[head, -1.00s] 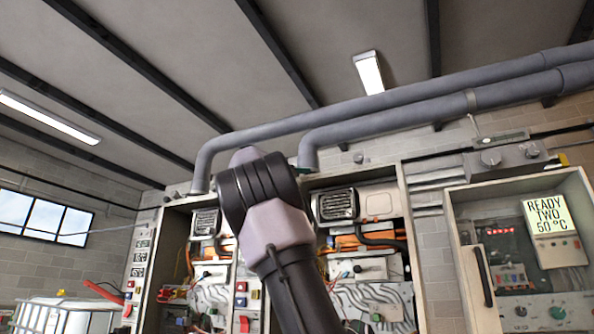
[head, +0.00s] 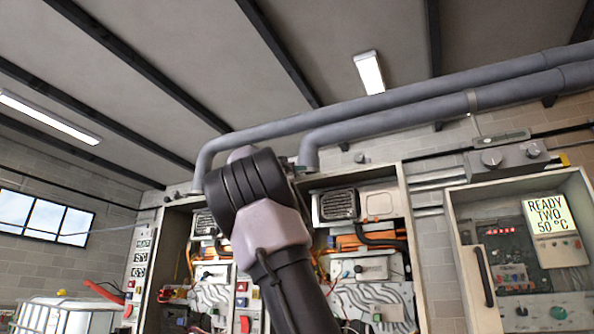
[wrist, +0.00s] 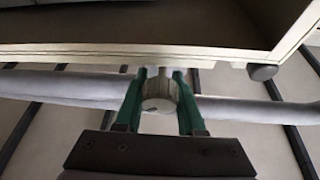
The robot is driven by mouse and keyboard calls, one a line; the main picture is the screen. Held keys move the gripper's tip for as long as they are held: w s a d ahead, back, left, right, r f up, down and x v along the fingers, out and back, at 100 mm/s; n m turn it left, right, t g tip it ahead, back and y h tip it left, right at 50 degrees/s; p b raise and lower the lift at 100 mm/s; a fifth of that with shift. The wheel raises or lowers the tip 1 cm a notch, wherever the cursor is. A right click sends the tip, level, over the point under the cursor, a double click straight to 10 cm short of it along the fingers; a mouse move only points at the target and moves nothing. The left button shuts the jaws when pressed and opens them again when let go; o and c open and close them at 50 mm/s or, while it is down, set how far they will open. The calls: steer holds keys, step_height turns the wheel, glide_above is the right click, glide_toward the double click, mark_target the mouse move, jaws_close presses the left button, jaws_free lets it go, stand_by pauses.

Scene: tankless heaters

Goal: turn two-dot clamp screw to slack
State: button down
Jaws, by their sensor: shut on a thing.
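My gripper (wrist: 160,103) is shut on a round grey screw head (wrist: 160,91) in the wrist view, with one green finger on each side of it. The screw sits at the edge of a pale cabinet frame (wrist: 95,48). I cannot make out any dots on it, so its marking is not readable. In the head view my arm stands in front of the cabinets and hides most of the gripper and the held screw.
Two grey pipes (head: 400,118) run above the cabinets. Another dark round knob (wrist: 262,72) sits on the same frame, to the right. The open heater cabinet (head: 408,240) shows hoses and wiring. A lit display (head: 545,218) at right reads "READY TWO 50 °C".

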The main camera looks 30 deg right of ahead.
steer(key=n+t+y, duration=0.1)
steer(key=n, duration=0.1)
steer(key=n+t+y, duration=0.1)
steer(key=n, duration=0.2)
steer(key=shift+w+a+f+n, duration=0.1)
steer(key=shift+w+n, duration=0.05)
steer(key=shift+n, duration=0.15)
steer(key=shift+w+a+n+t+y, duration=0.1)
steer(key=shift+n+t+y, duration=0.5)
steer(key=shift+n, duration=0.8)
steer(key=shift+w+n+t+y, duration=0.1)
steer(key=shift+n+t+y, duration=0.5)
steer(key=shift+n, duration=0.8)
steer(key=c, duration=0.5)
jaws_free()
